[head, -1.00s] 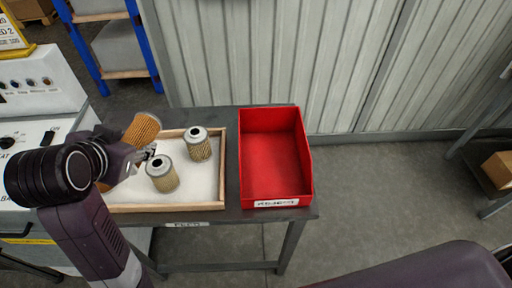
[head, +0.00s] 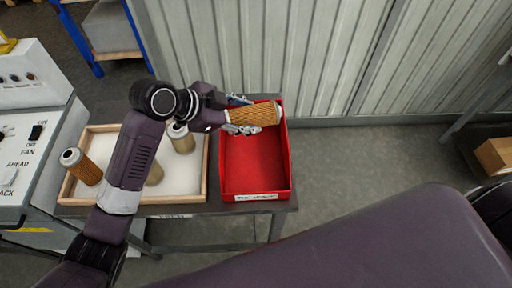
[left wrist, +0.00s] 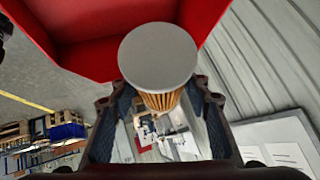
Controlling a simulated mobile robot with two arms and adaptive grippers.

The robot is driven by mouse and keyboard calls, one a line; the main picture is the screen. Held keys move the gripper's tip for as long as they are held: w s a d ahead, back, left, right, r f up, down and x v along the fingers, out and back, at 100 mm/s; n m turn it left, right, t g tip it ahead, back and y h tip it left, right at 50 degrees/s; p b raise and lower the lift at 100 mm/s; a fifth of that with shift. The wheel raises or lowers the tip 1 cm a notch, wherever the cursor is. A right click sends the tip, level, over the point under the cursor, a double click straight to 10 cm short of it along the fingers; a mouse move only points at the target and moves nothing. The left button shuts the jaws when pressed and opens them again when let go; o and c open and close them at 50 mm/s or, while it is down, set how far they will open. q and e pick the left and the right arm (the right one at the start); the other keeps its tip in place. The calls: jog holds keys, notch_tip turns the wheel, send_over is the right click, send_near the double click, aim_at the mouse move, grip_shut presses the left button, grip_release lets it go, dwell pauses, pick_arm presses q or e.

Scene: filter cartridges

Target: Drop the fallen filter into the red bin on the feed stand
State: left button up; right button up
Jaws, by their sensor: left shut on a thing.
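The filter (head: 256,114), an orange-brown pleated cylinder with pale end caps, lies roughly level in my left gripper (head: 238,115). The gripper is shut on it, above the far part of the red bin (head: 233,180). The bin is open-topped, carries a white label on its front, and looks empty where I see inside. In the left wrist view the filter's grey end cap (left wrist: 158,55) faces the camera between the fingers, with the red bin (left wrist: 75,40) behind it. My right gripper is out of view.
Left of the bin, a wooden-rimmed tray (head: 180,197) holds an orange filter (head: 80,167) and two paler ones (head: 181,138), one partly hidden by my arm. A control panel (head: 25,135) stands at far left. A corrugated wall (head: 300,50) rises behind the stand.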

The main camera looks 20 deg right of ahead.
pick_arm(q)
notch_tip(320, 180, down, 4)
jog(key=b, duration=0.3)
jog(key=shift+a+f+b, duration=0.1)
jog(key=shift+b, duration=0.2)
jog(key=shift+f+b, duration=0.55)
jog(key=shift+f, duration=0.05)
jog(key=o, duration=1.4)
jog(key=shift+o, duration=1.2)
jog(key=v, duration=1.2)
